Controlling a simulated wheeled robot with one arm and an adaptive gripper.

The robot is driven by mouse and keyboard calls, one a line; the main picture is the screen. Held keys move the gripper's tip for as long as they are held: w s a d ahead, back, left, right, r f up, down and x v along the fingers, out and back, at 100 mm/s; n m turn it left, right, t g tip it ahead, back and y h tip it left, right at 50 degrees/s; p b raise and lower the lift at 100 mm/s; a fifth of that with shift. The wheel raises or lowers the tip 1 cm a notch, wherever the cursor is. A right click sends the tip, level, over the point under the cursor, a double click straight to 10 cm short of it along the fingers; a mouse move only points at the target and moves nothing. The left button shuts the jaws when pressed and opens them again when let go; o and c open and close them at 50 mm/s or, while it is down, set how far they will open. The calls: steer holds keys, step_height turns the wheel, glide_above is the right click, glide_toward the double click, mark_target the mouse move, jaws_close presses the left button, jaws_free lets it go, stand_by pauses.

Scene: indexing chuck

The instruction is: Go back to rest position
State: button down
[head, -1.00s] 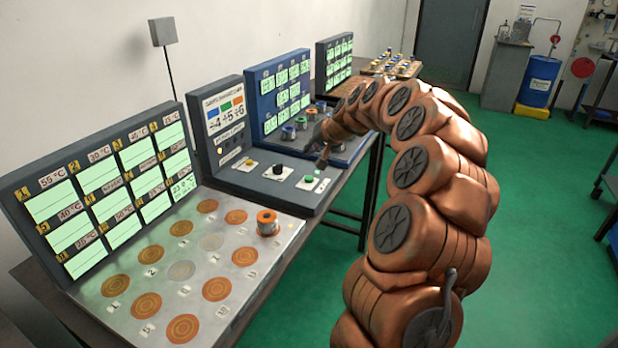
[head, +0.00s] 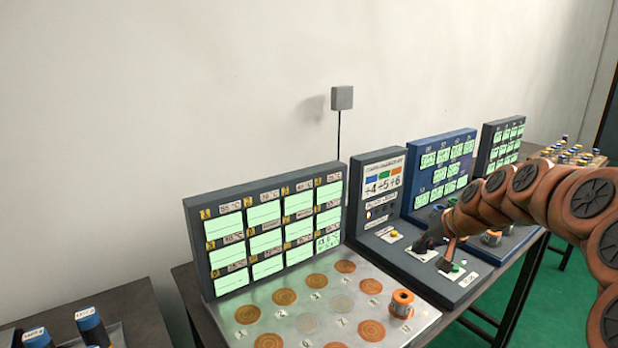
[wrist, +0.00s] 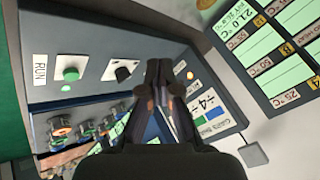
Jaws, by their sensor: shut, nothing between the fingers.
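My gripper (head: 446,264) is shut and empty, pointing down over the front of the grey control console (head: 482,283) in the head view. In the wrist view its fingers (wrist: 160,68) are together, with nothing between them. The console's green button (wrist: 70,74), beside a RUN label, and its black knob (wrist: 123,71) show left of the fingers. In the head view the green button (head: 459,267) is just right of the fingertips, and the gripper hides the black knob. I cannot tell whether the fingertips touch the console. My copper-coloured arm reaches in from the right.
An orange spool (head: 401,304) stands on the metal plate with round pads (head: 250,338), left of the console. Display panels (head: 270,232) line the wall side. Green floor (head: 575,290) is clear at the right.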

steer(key=shift+n+g, duration=0.8)
steer(key=shift+n, duration=0.1)
steer(key=s+a, duration=0.6)
steer(key=a, duration=0.1)
steer(key=shift+s+a+r, duration=0.1)
steer(key=shift+a+r, duration=0.05)
steer(key=shift+a, duration=0.05)
steer(key=s+a+f+n+g+h+p, duration=0.15)
steer(key=s+a, duration=0.25)
steer(key=s, duration=0.7)
steer(key=s+a+f+n+g, duration=0.1)
steer(key=s+a+f+g, duration=0.2)
steer(key=s, duration=0.7)
steer(key=s+f+g+h, duration=0.1)
steer(key=s+g, duration=0.1)
steer(key=s, duration=1.2)
steer(key=shift+s+d+f+g, duration=0.2)
steer(key=shift+s+d+g, duration=0.15)
steer(key=shift+d, duration=0.05)
steer(key=c, duration=1.9)
jaws_free()
steer(key=shift+h, duration=0.25)
